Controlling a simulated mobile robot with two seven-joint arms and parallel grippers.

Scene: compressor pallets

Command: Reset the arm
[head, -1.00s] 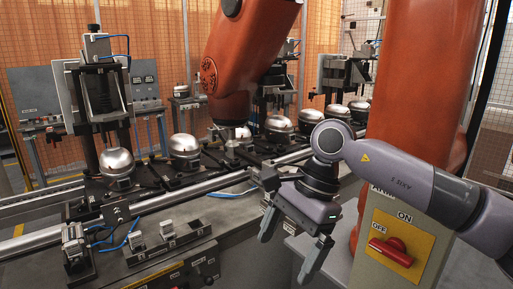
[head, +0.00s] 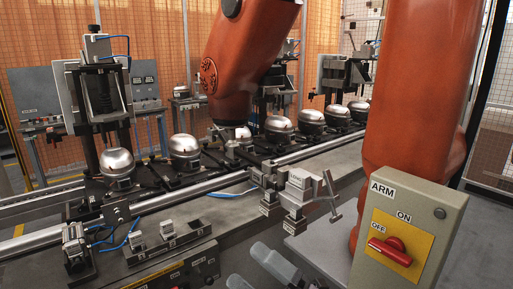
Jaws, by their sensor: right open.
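A grey control box (head: 425,205) marked ARM stands at the right. Its yellow plate (head: 415,240) carries a red rotary switch (head: 390,251) with ON and OFF labels. A large orange robot arm (head: 240,55) reaches down over the compressor line. My right gripper (head: 258,268) is at the bottom edge, partly cut off, open with its fingers apart. It is empty and left of the box, not touching it. My left gripper is not in view.
Several silver-and-black compressors (head: 184,148) stand along the conveyor (head: 210,186). A metal clamp fixture (head: 298,190) sits at the conveyor's near edge, left of the box. A bench with small blocks (head: 167,230) is at the lower left. Mesh fencing is behind.

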